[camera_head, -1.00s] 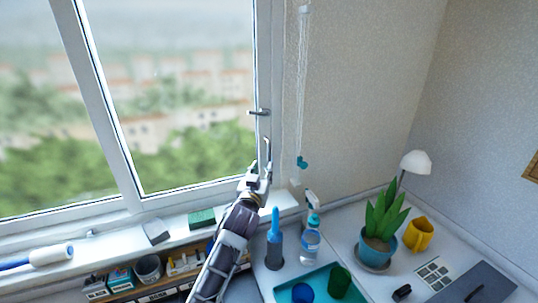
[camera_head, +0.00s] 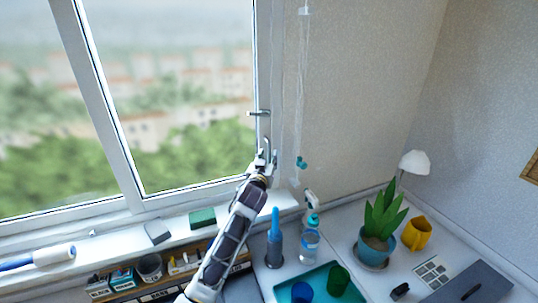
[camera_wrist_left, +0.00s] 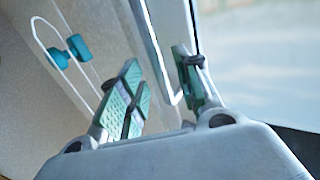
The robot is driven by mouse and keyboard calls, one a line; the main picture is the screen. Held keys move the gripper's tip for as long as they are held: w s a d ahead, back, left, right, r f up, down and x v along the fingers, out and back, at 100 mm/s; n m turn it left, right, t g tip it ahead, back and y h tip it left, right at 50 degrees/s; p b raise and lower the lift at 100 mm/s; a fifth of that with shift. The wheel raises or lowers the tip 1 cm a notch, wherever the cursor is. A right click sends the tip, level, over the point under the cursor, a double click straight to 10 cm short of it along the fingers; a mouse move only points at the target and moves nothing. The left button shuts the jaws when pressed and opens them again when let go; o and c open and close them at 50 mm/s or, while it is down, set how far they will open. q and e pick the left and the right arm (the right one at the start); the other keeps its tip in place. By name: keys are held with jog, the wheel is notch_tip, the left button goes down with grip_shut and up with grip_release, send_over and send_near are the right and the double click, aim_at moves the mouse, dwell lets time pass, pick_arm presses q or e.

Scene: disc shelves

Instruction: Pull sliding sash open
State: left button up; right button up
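The sliding sash (camera_head: 262,80) is a white-framed window pane on the right of the window in the head view, and it looks closed. Below the latch is a slim upright pull handle (camera_head: 268,145). My left gripper (camera_head: 264,158) is at the lower part of this handle. In the left wrist view, the green-padded fingers (camera_wrist_left: 160,88) are apart, with the pale bar of the handle (camera_wrist_left: 158,55) between them. I cannot tell whether either pad touches it. My right gripper is not in view.
A blind cord with teal toggles (camera_head: 301,163) hangs just right of the handle. On the sill are a green sponge (camera_head: 202,217), a grey block (camera_head: 157,231) and a roller (camera_head: 50,255). A spray bottle (camera_head: 310,240) and a potted plant (camera_head: 378,232) stand on the desk.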

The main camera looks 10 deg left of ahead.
pick_arm(q)
jog(key=shift+w, duration=1.5)
jog(key=shift+c, duration=0.3)
grip_shut()
